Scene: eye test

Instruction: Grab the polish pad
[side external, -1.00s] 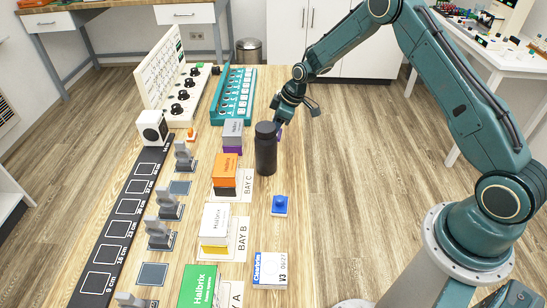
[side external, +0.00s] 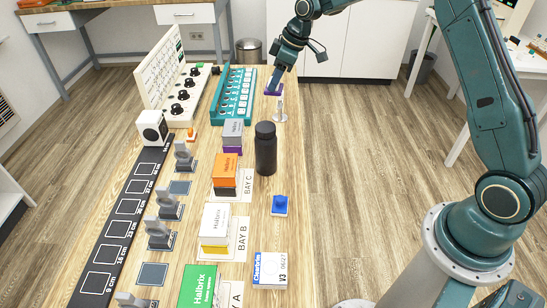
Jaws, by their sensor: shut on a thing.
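My gripper (side external: 277,79) is at the far right end of the wooden table, shut on a small flat purple pad (side external: 273,91), which appears to be the polish pad. The pad is held above the table, close to a small silver stand (side external: 280,110); I cannot tell whether they touch. The fingertips are small and partly hidden in this view. A blue block with a raised top (side external: 280,206) lies on the table nearer the camera, apart from my gripper.
A black bottle (side external: 265,150) stands upright on the table's right side. A teal rack (side external: 234,95) and a white panel with black knobs (side external: 172,90) stand to the left. Halbrix boxes (side external: 215,223) line the middle. Bare floor (side external: 360,180) lies right of the table.

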